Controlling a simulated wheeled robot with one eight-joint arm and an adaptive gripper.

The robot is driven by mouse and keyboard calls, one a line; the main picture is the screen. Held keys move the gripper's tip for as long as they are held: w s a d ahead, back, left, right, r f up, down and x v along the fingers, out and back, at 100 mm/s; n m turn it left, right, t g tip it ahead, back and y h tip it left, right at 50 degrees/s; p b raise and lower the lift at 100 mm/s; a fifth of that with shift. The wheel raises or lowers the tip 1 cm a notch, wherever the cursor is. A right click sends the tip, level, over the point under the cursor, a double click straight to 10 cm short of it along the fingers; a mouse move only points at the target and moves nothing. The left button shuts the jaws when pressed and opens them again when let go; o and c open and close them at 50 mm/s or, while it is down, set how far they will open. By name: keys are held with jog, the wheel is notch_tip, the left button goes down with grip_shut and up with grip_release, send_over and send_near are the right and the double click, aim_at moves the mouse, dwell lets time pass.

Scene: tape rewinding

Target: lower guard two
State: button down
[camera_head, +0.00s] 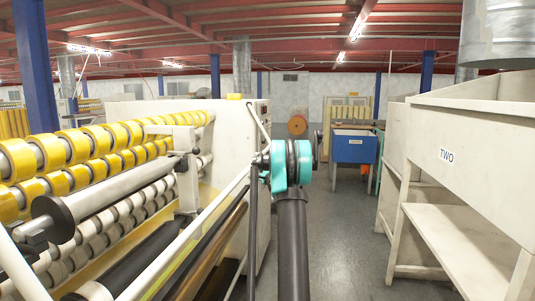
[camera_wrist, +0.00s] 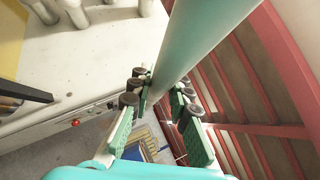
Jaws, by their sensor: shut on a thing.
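A long pale bar of the guard (camera_head: 190,236) slants in front of the rewinding machine, from the lower left up to my arm. In the wrist view, a pale greenish bar (camera_wrist: 202,45) runs from the top edge down between my fingers. My gripper (camera_wrist: 160,90) is shut on this bar, with a green-padded finger on each side. In the head view my gripper is largely hidden behind the teal and black wrist of my arm. I cannot tell the guard's full outline.
Rows of yellow tape rolls (camera_head: 100,140) and metal rollers fill the machine at left. A blue cabinet (camera_head: 355,147) stands farther back. The grey floor (camera_head: 335,235) between machine and bench is clear.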

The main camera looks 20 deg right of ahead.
jog(key=shift+w+a+f, duration=0.45)
jog(key=shift+w+a, duration=0.1)
jog(key=shift+a, duration=0.25)
jog(key=shift+w+a+f, duration=0.45)
jog(key=shift+w+a, duration=0.1)
jog(key=shift+a, duration=0.25)
jog(key=shift+a, duration=0.1)
jog(key=c, duration=1.4)
grip_release()
jog(key=shift+w, duration=0.1)
jog(key=v, duration=1.2)
jog(key=shift+f, duration=0.1)
